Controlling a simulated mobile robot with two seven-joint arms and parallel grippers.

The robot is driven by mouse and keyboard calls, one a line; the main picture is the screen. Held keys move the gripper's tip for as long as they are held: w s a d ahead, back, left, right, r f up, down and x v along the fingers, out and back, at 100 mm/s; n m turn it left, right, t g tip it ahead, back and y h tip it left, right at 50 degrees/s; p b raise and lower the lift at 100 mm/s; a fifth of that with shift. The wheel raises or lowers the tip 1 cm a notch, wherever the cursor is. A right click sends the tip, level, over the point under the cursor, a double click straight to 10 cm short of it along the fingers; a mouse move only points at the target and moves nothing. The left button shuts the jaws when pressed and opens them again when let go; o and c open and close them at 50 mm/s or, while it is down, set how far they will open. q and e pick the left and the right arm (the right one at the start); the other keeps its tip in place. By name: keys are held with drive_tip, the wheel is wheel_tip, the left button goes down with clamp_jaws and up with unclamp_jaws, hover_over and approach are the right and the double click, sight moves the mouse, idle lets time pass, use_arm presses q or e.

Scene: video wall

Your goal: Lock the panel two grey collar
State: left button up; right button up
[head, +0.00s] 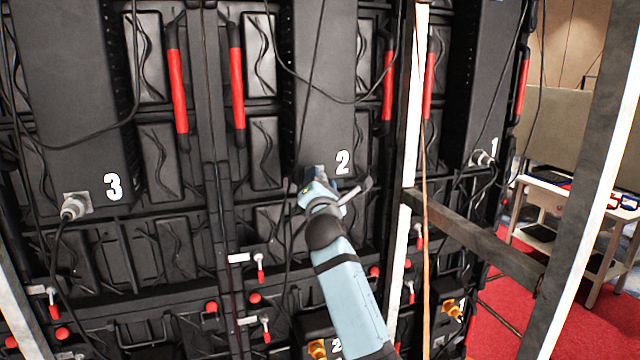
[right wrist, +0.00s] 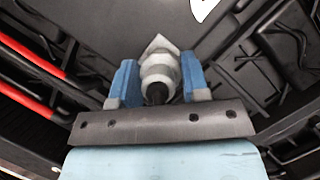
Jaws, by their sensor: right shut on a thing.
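The panel two box (head: 320,100) is a tall dark housing with a white "2" near its lower end, at the middle of the head view. My right gripper (head: 322,190) reaches up to the connector at its bottom edge and mostly hides it. In the right wrist view, the grey collar (right wrist: 158,66) sits between the blue fingers of my right gripper (right wrist: 158,80), in front of a light square mounting plate (right wrist: 158,45). The gripper is shut on the collar. A dark cable end shows in the collar's middle. The collar's lock state cannot be told. My left gripper is out of view.
Panel three's connector (head: 72,206) is at left and panel one's connector (head: 482,158) at right. Loose black cables hang across the wall. Red handles (head: 178,90) stick out beside the boxes. A metal frame post (head: 590,180) and crossbar (head: 480,238) stand at right.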

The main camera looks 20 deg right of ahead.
drive_tip(key=shift+m, duration=0.5)
drive_tip(key=o, duration=0.9)
drive_tip(key=shift+o, duration=0.2)
drive_tip(key=b+v, duration=0.2)
drive_tip(key=v, duration=1.1)
drive_tip(key=shift+s+a, duration=0.15)
drive_tip(key=shift+s, duration=0.25)
drive_tip(key=shift+f, duration=0.15)
